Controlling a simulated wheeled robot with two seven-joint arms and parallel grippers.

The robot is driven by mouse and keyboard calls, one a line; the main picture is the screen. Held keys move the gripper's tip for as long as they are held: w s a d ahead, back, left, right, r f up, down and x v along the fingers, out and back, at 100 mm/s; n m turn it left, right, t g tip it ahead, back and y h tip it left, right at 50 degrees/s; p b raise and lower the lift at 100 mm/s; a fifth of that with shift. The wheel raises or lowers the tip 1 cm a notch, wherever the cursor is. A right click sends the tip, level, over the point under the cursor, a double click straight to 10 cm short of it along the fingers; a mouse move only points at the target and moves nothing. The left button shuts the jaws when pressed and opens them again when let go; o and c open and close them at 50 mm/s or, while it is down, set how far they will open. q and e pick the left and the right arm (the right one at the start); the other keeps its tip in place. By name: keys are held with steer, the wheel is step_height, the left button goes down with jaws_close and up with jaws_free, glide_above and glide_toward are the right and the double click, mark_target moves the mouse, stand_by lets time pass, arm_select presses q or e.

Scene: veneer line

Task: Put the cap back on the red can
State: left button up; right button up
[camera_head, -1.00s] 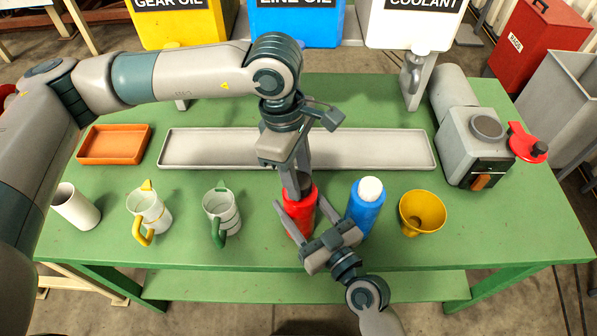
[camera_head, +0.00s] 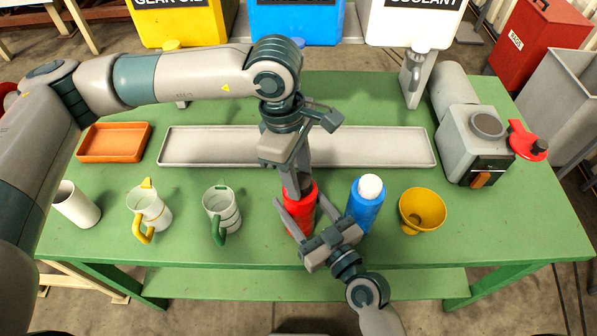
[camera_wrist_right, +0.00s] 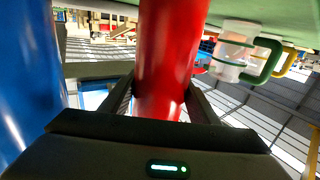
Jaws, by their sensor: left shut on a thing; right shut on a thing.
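The red can (camera_head: 302,219) stands upright on the green table. My right gripper (camera_head: 298,206) is shut on its body from the front, and the can fills the middle of the right wrist view (camera_wrist_right: 172,50) between the two fingers. My left gripper (camera_head: 301,190) comes down from above and is shut on a small dark piece, seemingly the cap (camera_head: 305,181), at the can's top. The cap is mostly hidden by the fingers. I cannot tell whether it is seated on the can or just above it.
A blue bottle with a white top (camera_head: 366,205) stands close right of the can. A yellow funnel-like cup (camera_head: 422,210), a green-handled mug (camera_head: 221,209), a yellow-handled mug (camera_head: 150,210) and a white cup (camera_head: 76,206) share the front row. A long grey tray (camera_head: 200,150) lies behind.

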arm_select(q)
steer(key=shift+f, duration=0.15)
steer(key=m, duration=0.4)
steer(key=shift+g, duration=0.3)
steer(key=m, duration=0.4)
steer(key=shift+y, duration=0.4)
steer(key=m, duration=0.3)
steer(key=shift+w+d+g, duration=0.1)
steer(key=shift+g, duration=0.2)
steer(key=m+y, duration=0.1)
steer(key=m, duration=0.3)
steer(key=shift+m, duration=0.3)
steer(key=m, duration=0.4)
steer(key=shift+d+m+y, duration=0.1)
steer(key=shift+m+y, duration=0.2)
steer(key=shift+y, duration=0.1)
steer(key=m, duration=0.6)
steer(key=m+t, duration=0.1)
steer(key=m, duration=0.3)
steer(key=shift+f+t+y, duration=0.1)
steer(key=shift+t+y, duration=0.2)
steer(key=shift+y, duration=0.1)
